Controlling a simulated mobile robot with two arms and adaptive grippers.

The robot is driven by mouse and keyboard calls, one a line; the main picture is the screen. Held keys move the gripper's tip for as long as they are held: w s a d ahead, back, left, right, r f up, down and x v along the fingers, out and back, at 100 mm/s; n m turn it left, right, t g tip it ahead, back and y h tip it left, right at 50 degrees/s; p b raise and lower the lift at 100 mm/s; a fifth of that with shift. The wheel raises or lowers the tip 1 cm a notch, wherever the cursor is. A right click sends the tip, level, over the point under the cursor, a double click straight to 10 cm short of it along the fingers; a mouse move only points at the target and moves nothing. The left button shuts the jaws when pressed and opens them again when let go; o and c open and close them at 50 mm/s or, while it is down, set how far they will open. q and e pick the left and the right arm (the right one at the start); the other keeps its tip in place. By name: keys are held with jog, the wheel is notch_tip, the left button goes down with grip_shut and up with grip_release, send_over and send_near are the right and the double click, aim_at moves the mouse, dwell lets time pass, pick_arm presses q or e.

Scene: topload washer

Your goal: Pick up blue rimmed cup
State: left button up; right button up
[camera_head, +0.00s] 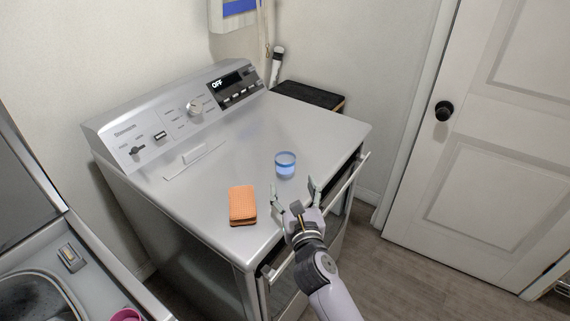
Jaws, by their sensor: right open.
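The blue rimmed cup (286,164) is small and clear with a blue rim and a bluish lower part. It stands upright on the grey metal top of the appliance, near its front right part. My right gripper (295,190) is in front of the cup, on the near side, with its two fingers spread apart and pointing toward it. The fingers appear apart from the cup, and nothing is between them. My left gripper is not in view.
An orange folded cloth or sponge (243,205) lies just left of my right gripper on the appliance top (235,160). A handle bar (350,180) runs along the front edge. The control panel (180,115) stands at the back. A white door (490,150) is at right.

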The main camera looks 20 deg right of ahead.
aim_at(287, 165)
jog(key=w, duration=0.5)
jog(key=shift+w+d, duration=0.1)
jog(key=shift+d, duration=0.2)
jog(key=shift+w+f, duration=0.1)
jog(key=shift+w, duration=0.2)
jog(key=shift+w+d, duration=0.15)
jog(key=shift+w, duration=0.35)
jog(key=w, duration=0.4)
jog(key=shift+d, duration=0.25)
jog(key=shift+w, duration=0.5)
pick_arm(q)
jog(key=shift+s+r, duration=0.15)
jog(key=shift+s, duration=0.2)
pick_arm(e)
jog(key=shift+c, duration=0.4)
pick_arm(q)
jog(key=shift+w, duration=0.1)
pick_arm(e)
jog(key=c, duration=1.3)
